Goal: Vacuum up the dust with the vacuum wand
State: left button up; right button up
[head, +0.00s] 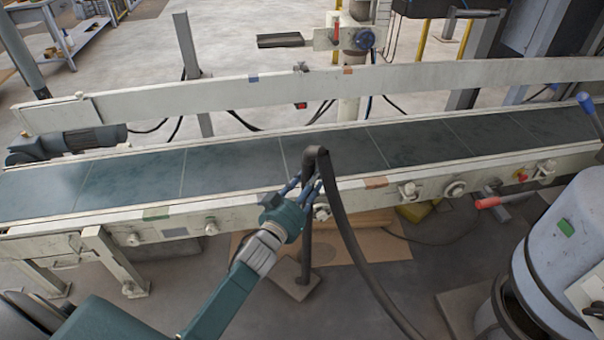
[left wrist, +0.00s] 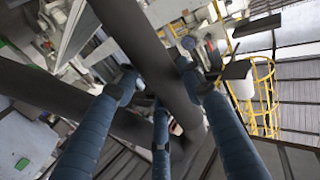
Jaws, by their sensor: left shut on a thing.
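My left gripper (head: 308,192) is shut on the dark vacuum wand (head: 306,240) in front of the conveyor. The wand stands nearly upright, with its bent top over the near belt edge. Its flat floor head (head: 294,285) is low, at the floor under the conveyor's near side. A black hose (head: 350,240) runs from the top down to the bottom edge. In the left wrist view the blue fingers of the left gripper (left wrist: 165,95) close around the dark tube (left wrist: 145,45). A tan patch (head: 350,248) lies on the floor beside the wand; I cannot tell whether it is dust or board. My right gripper is not in view.
The conveyor (head: 230,165) with its dark belt crosses the whole view ahead. A grey drum-like machine (head: 560,245) stands at the right. A yellow object (head: 414,212) and a red-handled part (head: 488,203) are under the conveyor's right half. Grey floor is open in front.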

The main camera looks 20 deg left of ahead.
pick_arm(q)
jog(key=s+d+r, duration=0.1)
jog(key=s+d, duration=0.1)
jog(key=d, duration=0.6)
jog(key=shift+r+p, duration=0.15)
jog(key=shift+p, duration=0.3)
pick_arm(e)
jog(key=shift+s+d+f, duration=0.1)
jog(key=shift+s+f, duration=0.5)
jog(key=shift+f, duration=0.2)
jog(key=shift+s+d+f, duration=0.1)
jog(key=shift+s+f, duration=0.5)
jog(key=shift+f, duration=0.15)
pick_arm(q)
jog(key=shift+s+a, duration=0.1)
jog(key=shift+s, duration=0.05)
